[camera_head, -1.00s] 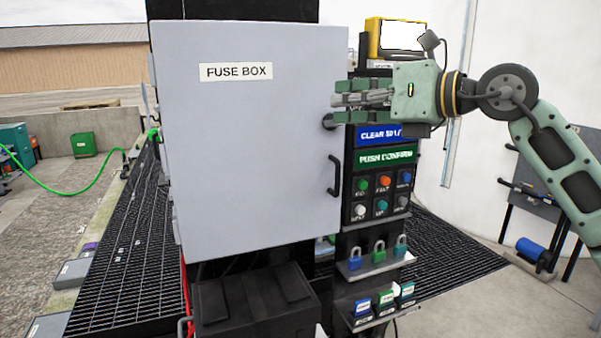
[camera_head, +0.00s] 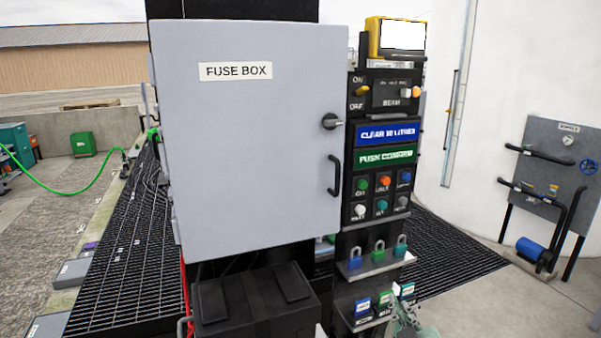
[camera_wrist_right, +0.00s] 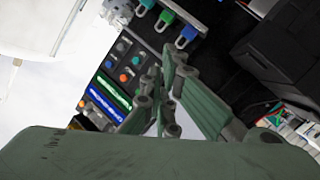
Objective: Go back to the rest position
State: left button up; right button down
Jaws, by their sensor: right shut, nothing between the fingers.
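My right gripper (camera_head: 405,322) shows only in part at the bottom edge of the head view, in front of the lower tag rack. In the right wrist view its green fingers (camera_wrist_right: 166,112) are together with nothing held between them. The grey fuse box (camera_head: 250,140) stands in the middle of the head view with its door shut. Its round latch (camera_head: 330,121) and black handle (camera_head: 334,175) are clear of my gripper. My left gripper is in neither view.
The control panel (camera_head: 384,198) with coloured buttons stands right of the fuse box. Padlocks (camera_head: 378,252) hang below it, and also show in the wrist view (camera_wrist_right: 187,36). A black box (camera_head: 255,306) lies low in front. A pipe stand (camera_head: 552,165) is at the right.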

jog(key=s+d+f+m+g, duration=0.15)
jog(key=s+f+g, duration=0.55)
jog(key=s+f, duration=0.7)
jog(key=s+a+f+m+g+y, duration=0.1)
jog(key=s+f+g, duration=0.25)
jog(key=s, duration=0.45)
jog(key=s+a+f+m+g+y, duration=0.1)
jog(key=s+f+g, duration=0.1)
jog(key=s+f, duration=0.45)
notch_tip(320, 180, down, 30)
jog(key=s+g+b, duration=0.2)
jog(key=s+b, duration=0.1)
jog(key=b, duration=0.4)
jog(key=s+d+f+b, duration=0.1)
jog(key=s+f+b, duration=0.1)
jog(key=s+f, duration=0.6)
jog(key=s+d+f+b, duration=0.2)
jog(key=s+f, duration=0.7)
jog(key=f, duration=0.6)
jog(key=shift+d+g+h+b, duration=0.2)
jog(key=shift+g+h+b, duration=0.15)
jog(key=shift+b, duration=0.35)
jog(key=shift+f+n, duration=0.1)
jog(key=shift+n, duration=0.15)
